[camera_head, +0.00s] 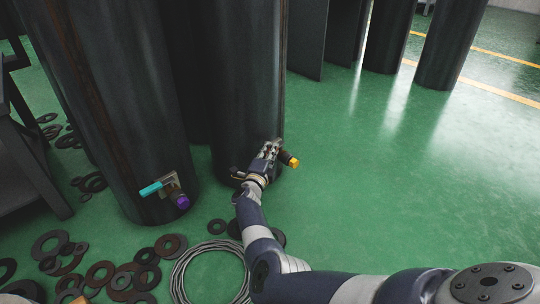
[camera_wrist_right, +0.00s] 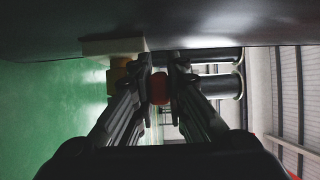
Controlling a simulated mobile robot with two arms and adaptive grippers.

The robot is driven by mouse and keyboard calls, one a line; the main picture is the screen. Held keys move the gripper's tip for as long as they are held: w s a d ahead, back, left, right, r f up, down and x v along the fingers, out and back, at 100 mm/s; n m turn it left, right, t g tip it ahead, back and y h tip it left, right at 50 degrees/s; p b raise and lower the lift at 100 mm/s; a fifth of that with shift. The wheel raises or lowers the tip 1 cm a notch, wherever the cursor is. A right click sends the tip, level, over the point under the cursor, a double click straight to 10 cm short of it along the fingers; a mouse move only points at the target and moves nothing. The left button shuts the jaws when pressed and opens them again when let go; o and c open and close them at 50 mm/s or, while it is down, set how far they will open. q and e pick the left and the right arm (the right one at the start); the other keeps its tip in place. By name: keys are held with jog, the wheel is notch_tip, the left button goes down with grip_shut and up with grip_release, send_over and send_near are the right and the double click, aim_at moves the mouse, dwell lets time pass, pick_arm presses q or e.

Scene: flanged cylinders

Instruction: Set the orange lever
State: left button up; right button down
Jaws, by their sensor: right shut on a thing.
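The orange lever (camera_wrist_right: 158,88) shows as a small red-orange piece between the fingertips in the right wrist view. My right gripper (camera_head: 269,151) is shut on it, low at the front of the middle dark cylinder (camera_head: 236,75). In the head view the gripper hides the lever, so its angle cannot be told. A yellow-capped valve outlet (camera_head: 291,161) sticks out just right of the gripper. In the right wrist view, a pale block (camera_wrist_right: 112,46) and a dim yellowish part (camera_wrist_right: 118,76) lie beside the fingertips (camera_wrist_right: 160,72). My left gripper is not in view.
The left cylinder (camera_head: 110,90) has a valve with a cyan lever (camera_head: 151,188) and a purple cap (camera_head: 183,202). Dark flange rings (camera_head: 100,274) and a coiled cable (camera_head: 181,270) lie on the floor. The green floor (camera_head: 400,190) on the right is clear.

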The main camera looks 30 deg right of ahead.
jog(key=shift+f+g, duration=0.1)
jog(key=shift+g, duration=0.2)
jog(key=c, duration=1.9)
grip_release()
jog(key=shift+d, duration=0.1)
